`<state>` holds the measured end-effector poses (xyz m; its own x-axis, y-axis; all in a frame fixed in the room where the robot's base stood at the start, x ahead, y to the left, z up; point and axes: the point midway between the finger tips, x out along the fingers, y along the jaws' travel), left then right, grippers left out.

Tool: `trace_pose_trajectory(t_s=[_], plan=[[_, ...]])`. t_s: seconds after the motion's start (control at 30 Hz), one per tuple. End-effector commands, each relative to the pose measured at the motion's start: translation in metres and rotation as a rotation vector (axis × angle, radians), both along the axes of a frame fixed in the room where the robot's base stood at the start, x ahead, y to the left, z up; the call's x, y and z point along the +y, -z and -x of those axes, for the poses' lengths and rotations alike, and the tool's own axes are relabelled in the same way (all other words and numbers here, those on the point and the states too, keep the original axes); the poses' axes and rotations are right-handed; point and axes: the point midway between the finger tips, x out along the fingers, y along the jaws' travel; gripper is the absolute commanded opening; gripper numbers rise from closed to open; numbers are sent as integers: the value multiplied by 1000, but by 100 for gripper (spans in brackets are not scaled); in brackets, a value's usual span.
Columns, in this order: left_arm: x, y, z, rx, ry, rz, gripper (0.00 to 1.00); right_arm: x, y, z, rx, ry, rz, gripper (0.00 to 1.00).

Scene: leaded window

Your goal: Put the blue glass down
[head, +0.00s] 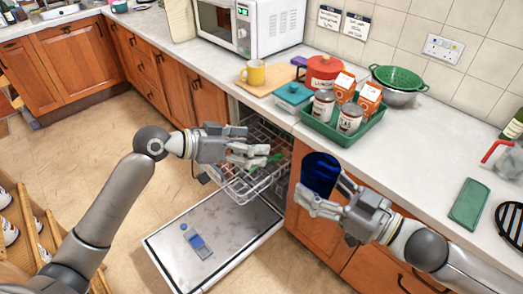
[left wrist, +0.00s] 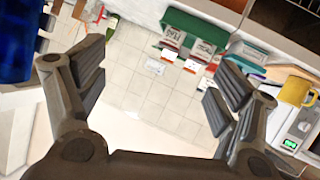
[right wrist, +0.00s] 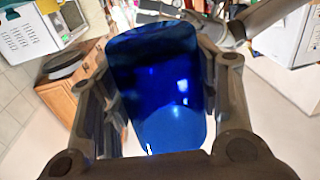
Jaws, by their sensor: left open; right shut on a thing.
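The blue glass (head: 320,174) is held by my right gripper (head: 328,192), in front of the counter's front edge and above the floor. In the right wrist view the blue glass (right wrist: 160,90) fills the space between the two fingers of my right gripper. It also shows at the left edge of the left wrist view (left wrist: 14,42). My left gripper (head: 258,152) is over the open dishwasher's rack in the head view. In the left wrist view its fingers (left wrist: 158,88) are spread with nothing between them.
A green tray (head: 333,132) with cans and cartons stands on the counter (head: 420,170) near the glass. A yellow mug (head: 254,73) is on a wooden board. The dishwasher door (head: 215,240) is folded down, its rack (head: 250,185) pulled out. Bare counter lies right of the tray, before a green cloth (head: 469,204).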

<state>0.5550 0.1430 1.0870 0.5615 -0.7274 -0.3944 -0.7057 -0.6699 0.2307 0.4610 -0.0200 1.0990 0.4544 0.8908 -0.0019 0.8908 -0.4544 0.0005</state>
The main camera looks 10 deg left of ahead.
Motion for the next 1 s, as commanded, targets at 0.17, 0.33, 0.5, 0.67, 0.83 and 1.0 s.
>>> trace_pose_trajectory(t_s=[0.17,0.33,0.5,0.67,0.83,1.0], plan=[[-33,-73,57,-120,222,-34,86,0,-1,0,-2,-1,-1,22],[-51,-104,104,-186,376,-75,86,0,-1,0,-2,-1,-1,22],[-59,-113,126,-212,442,-97,86,0,-1,0,-2,-1,-1,22],[-72,-109,124,-215,451,-96,86,0,-1,0,-2,-1,-1,22],[-100,-98,115,-213,449,-92,86,0,-1,0,-2,-1,-1,22],[-128,-85,106,-212,449,-93,86,0,-1,0,-2,-1,-1,22]])
